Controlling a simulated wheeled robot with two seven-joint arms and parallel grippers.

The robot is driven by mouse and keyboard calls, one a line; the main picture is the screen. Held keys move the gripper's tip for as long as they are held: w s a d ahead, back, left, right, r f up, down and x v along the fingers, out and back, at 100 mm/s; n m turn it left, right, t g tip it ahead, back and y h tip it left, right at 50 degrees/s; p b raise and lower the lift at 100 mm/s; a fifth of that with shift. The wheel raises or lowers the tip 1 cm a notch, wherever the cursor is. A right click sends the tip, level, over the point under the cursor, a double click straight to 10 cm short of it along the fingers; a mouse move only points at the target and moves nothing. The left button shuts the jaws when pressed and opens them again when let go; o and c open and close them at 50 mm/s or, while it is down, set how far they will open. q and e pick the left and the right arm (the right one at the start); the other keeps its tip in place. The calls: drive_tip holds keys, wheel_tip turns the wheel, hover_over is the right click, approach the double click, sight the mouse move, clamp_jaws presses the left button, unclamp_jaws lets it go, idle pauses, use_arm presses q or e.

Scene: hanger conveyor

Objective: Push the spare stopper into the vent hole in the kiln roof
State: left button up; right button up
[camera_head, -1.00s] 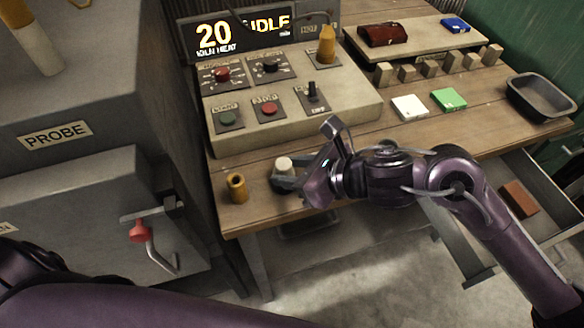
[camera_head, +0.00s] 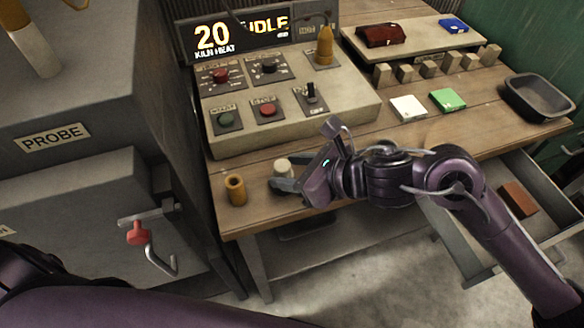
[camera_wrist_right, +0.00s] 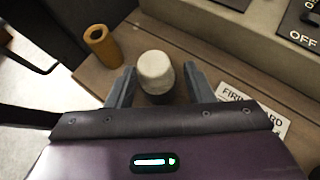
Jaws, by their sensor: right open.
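The stopper (camera_head: 283,168) is a short pale plug with a rounded top, standing on the bench near its front left edge. It also shows in the right wrist view (camera_wrist_right: 155,72), with its lower part partly hidden by my gripper. My right gripper (camera_head: 283,178) is open, and in the right wrist view its fingers (camera_wrist_right: 155,85) stand on either side of the stopper with gaps visible. The kiln (camera_head: 80,95) is the grey box at the left; its vent hole cannot be made out. My left arm crosses the lower left, and its gripper is out of view.
A hollow brown tube (camera_head: 236,190) stands left of the stopper. The control panel (camera_head: 345,110) sits behind it. White (camera_head: 408,108) and green (camera_head: 447,100) blocks and a dark tray (camera_head: 540,97) lie to the right. An open drawer (camera_head: 540,225) juts out below.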

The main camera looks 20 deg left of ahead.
drive_tip(key=shift+o, duration=1.1)
drive_tip(key=shift+s+f, duration=0.35)
drive_tip(key=shift+f, duration=0.15)
drive_tip(key=shift+a+r, duration=0.15)
drive_tip(key=shift+r, duration=0.05)
drive_tip(key=shift+d+r, duration=0.15)
drive_tip(key=shift+d, duration=0.05)
drive_tip(key=v, duration=0.7)
drive_tip(key=shift+d+b, duration=0.2)
drive_tip(key=shift+b, duration=0.1)
